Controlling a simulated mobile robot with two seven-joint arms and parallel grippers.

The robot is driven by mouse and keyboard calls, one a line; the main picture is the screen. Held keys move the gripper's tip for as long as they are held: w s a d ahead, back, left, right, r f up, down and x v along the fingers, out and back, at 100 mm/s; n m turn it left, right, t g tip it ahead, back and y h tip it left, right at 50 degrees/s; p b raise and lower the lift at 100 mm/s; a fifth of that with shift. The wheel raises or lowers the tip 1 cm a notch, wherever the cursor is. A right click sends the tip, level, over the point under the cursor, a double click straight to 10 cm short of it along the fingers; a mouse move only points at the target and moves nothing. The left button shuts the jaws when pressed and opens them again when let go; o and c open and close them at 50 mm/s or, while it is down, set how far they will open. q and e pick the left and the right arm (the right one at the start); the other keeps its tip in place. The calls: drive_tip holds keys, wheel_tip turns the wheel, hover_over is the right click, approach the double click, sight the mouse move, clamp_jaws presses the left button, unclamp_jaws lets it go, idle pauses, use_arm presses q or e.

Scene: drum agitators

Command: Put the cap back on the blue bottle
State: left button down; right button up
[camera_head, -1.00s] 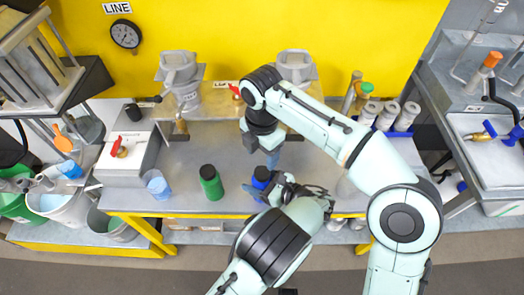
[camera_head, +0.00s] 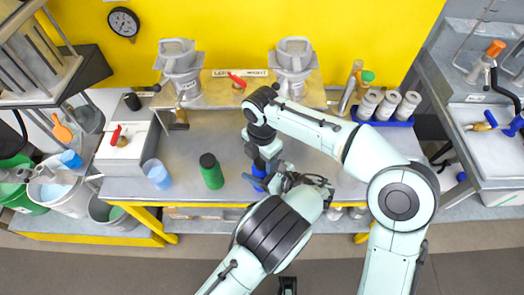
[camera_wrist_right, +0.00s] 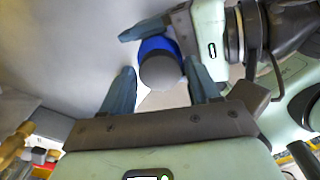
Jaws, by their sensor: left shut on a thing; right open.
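The blue bottle (camera_head: 260,168) stands near the front edge of the bench, left of my left gripper (camera_head: 272,180), which is shut on it. In the right wrist view the bottle shows as a blue rim (camera_wrist_right: 156,43) around a round dark grey top, which looks like the cap (camera_wrist_right: 160,71). I cannot tell whether it is seated or tight. My right gripper (camera_head: 263,156) is over the bottle from above. Its two fingers (camera_wrist_right: 160,90) are open and apart, with the grey top just beyond and between their tips. The right gripper partly hides the bottle in the head view.
A green bottle (camera_head: 211,172) with a dark cap stands to the left, and a clear cup of blue liquid (camera_head: 157,174) beyond it. Grey funnels (camera_head: 293,64) stand at the back. A blue rack of white containers (camera_head: 384,120) is at the right. The bench between the bottles is clear.

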drive_tip(key=c, duration=0.9)
drive_tip(key=shift+c, duration=0.2)
drive_tip(key=m, duration=2.1)
drive_tip(key=shift+f, duration=0.1)
drive_tip(key=o, duration=1.2)
drive_tip(key=shift+c, duration=0.2)
